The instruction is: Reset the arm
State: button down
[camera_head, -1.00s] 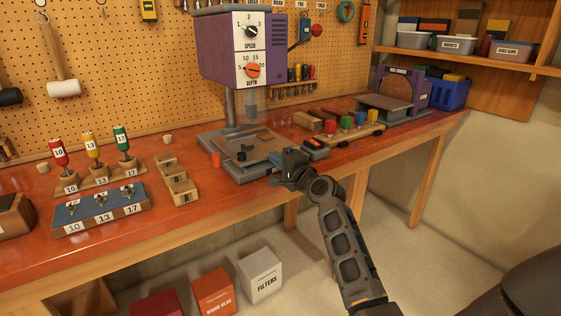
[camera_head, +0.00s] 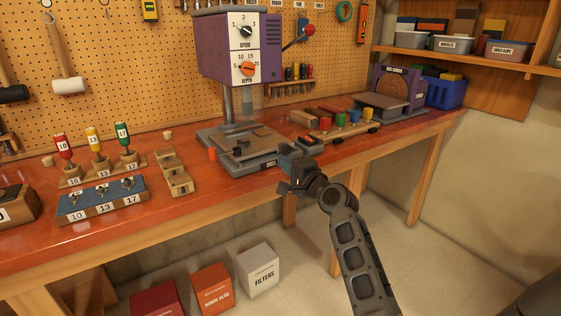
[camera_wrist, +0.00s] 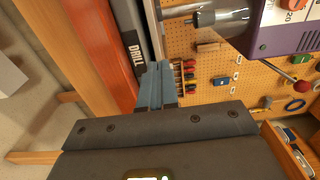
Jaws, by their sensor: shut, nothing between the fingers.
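My gripper (camera_head: 287,187) is at the front edge of the workbench (camera_head: 225,200), in front of the drill press base. Part of it is hidden behind my wrist in the head view. In the wrist view its fingers (camera_wrist: 156,85) are together with nothing between them. My arm reaches up to it from the lower right.
The purple drill press (camera_head: 240,48) stands behind my gripper. A sander (camera_head: 402,88) is to the right. Boxes (camera_head: 257,270) sit on the floor below.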

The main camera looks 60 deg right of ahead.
jog(key=v, duration=0.6)
jog(key=shift+s+b, duration=0.3)
jog(key=shift+b, duration=0.05)
jog(key=shift+a, duration=0.15)
jog(key=s+a+f+n+g+y, duration=0.1)
jog(key=s+a+f+n+y, duration=0.3)
jog(key=a, duration=0.7)
jog(key=s+a+f+n+h, duration=0.15)
jog(key=a+f+n, duration=0.4)
jog(key=a, duration=0.65)
jog(key=s+a+r+n+y, duration=0.2)
jog(key=s+a+n+y, duration=0.1)
jog(key=s+a+n, duration=0.4)
jog(key=s+a+r+n+y, duration=0.3)
jog(key=s+a+n+y, duration=0.1)
jog(key=s+a+n, duration=0.4)
jog(key=s+a, duration=0.1)
jog(key=s, duration=0.1)
jog(key=shift+s+a+r+t, duration=0.25)
jog(key=shift+s+r+t, duration=0.05)
jog(key=shift+s, duration=0.05)
